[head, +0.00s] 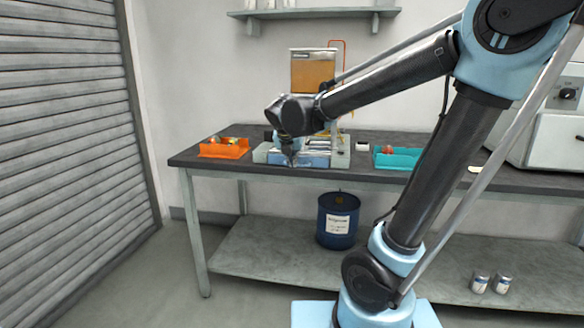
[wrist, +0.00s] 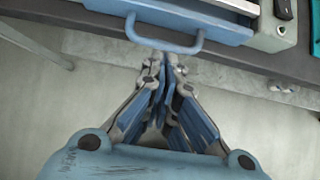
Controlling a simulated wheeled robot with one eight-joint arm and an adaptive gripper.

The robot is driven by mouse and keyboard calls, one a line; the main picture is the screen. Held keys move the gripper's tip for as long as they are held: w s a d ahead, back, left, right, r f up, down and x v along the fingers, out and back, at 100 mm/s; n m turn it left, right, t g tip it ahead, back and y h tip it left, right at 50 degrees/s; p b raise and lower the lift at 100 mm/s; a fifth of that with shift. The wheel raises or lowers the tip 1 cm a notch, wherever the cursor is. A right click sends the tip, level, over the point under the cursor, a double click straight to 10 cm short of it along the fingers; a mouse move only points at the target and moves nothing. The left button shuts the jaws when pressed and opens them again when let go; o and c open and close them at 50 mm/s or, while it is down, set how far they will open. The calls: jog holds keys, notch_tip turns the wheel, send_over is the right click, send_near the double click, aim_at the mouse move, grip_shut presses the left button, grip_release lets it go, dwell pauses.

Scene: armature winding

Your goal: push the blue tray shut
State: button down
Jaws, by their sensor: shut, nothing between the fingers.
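The blue tray (head: 313,161) sits low in the grey winding machine (head: 340,156) on the bench. In the wrist view the blue tray (wrist: 222,32) shows its front and a U-shaped blue handle (wrist: 165,45) that sticks out from it. The tray front stands out a little from the grey housing beside it. My gripper (head: 291,162) is in front of the tray, pointing down in the head view and hiding part of it. In the wrist view my gripper (wrist: 165,60) is shut and empty, its fingertips just by the handle bar; I cannot tell whether they touch.
An orange bin (head: 224,149) stands left of the machine and a teal bin (head: 397,158) right of it. A blue drum (head: 337,220) stands on the lower shelf (head: 270,252). The floor in front of the bench is clear.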

jog(key=d+v, duration=0.1)
jog(key=v, duration=0.6)
jog(key=s+d+f+m+g, duration=0.2)
jog(key=s+d+f+m, duration=0.3)
jog(key=d+m, duration=0.25)
jog(key=s+d+f+m+g, duration=0.1)
jog(key=s+d+f+m, duration=0.35)
jog(key=d+m, duration=0.35)
jog(key=s+d+f+m+g+y, duration=0.1)
jog(key=s+d+f+m, duration=0.3)
jog(key=s+f+m, duration=0.8)
jog(key=m+g, duration=0.1)
jog(key=m, duration=0.5)
jog(key=shift+d, duration=0.2)
